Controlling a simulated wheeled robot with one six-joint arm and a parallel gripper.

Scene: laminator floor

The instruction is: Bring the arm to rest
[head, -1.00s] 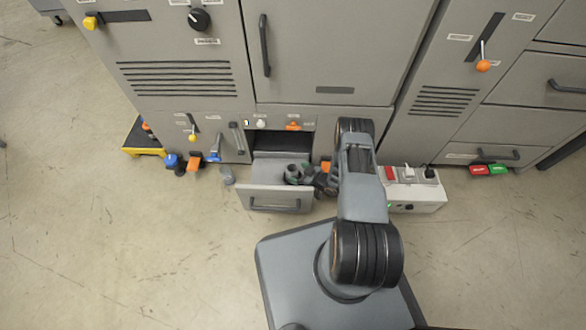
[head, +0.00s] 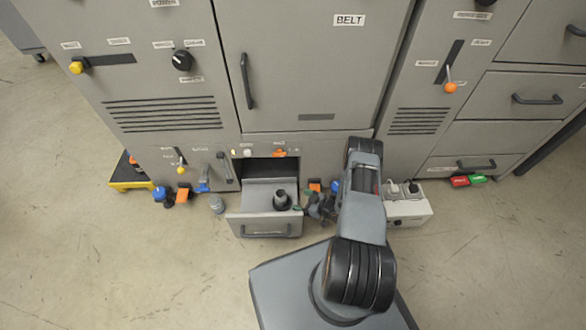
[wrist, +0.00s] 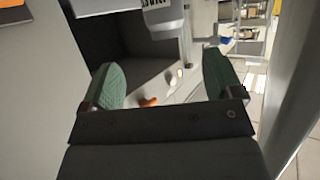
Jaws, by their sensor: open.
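My gripper (head: 314,206) is small in the head view, just right of an open drawer (head: 262,228) low on the grey machine. Part of it is hidden by my arm, which reaches up from my base. In the wrist view my gripper (wrist: 163,84) has its two green-padded fingers spread wide with nothing between them. A dark, roundish object (head: 282,200) stands inside the drawer, apart from the gripper.
A white switch box (head: 408,207) stands on the floor right of my arm. Blue and orange items (head: 182,196) and a grey cylinder (head: 217,204) lie left of the drawer. Red and green blocks (head: 468,180) lie farther right. Floor at front left is clear.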

